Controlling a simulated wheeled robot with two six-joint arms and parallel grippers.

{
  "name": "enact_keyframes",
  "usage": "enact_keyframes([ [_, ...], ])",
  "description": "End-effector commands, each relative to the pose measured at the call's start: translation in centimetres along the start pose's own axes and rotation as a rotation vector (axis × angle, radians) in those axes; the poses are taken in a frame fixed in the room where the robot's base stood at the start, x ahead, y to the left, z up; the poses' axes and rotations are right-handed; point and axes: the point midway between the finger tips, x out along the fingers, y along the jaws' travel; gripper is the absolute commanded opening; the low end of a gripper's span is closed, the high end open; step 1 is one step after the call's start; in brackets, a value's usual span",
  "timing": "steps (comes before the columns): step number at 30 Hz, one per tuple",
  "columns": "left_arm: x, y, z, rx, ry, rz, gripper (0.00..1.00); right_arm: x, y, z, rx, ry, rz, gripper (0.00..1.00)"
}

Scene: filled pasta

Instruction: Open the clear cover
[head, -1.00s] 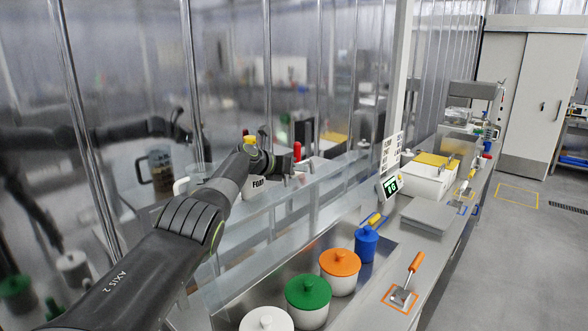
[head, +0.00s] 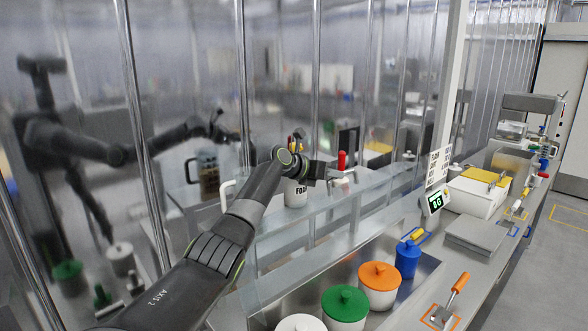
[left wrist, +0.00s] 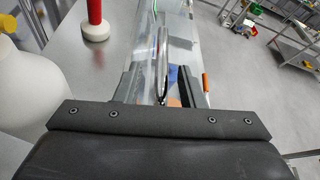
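The clear cover (head: 345,212) is a long transparent panel along the counter, above the steel well with lidded pots. My left arm reaches over from the left in the head view. My left gripper (head: 332,170) is at the cover's far side, near the white FOAM jug (head: 296,192). In the left wrist view, the two dark fingers of the left gripper (left wrist: 160,88) stand apart. A clear panel edge with a thin dark curved strip (left wrist: 163,70) shows between them. I cannot tell whether the fingers touch it. My right gripper is not in view.
A scale display (head: 435,202) and a grey plate (head: 477,234) are to the right. A red-handled tool (left wrist: 95,20) stands near the gripper. A reflective wall rises behind.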

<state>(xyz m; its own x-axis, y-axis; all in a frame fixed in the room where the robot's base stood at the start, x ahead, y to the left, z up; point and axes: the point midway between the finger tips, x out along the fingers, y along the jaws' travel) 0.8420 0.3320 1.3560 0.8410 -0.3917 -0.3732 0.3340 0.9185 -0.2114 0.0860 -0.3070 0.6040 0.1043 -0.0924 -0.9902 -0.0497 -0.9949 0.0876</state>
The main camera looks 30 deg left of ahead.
Motion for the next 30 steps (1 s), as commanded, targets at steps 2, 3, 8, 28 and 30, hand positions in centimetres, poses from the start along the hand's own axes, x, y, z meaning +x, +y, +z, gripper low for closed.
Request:
enact_keyframes([
  [2, -0.7, 0.1, -0.2, 0.003, -0.001, 0.001, 0.36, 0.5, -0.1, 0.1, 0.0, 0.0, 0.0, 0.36],
  [3, -1.1, 0.1, -0.3, 0.003, 0.0, 0.002, 0.36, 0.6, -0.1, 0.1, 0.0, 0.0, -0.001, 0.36],
  [8, -3.0, 0.2, -0.3, 0.003, 0.0, 0.004, 0.36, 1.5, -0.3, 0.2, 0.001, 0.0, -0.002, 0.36],
  [28, -11.5, 0.1, 0.3, -0.001, 0.006, 0.003, 0.36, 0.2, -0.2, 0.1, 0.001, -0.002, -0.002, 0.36],
  [30, -11.8, 0.1, 0.2, -0.001, 0.007, 0.004, 0.36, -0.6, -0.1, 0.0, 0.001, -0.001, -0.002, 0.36],
])
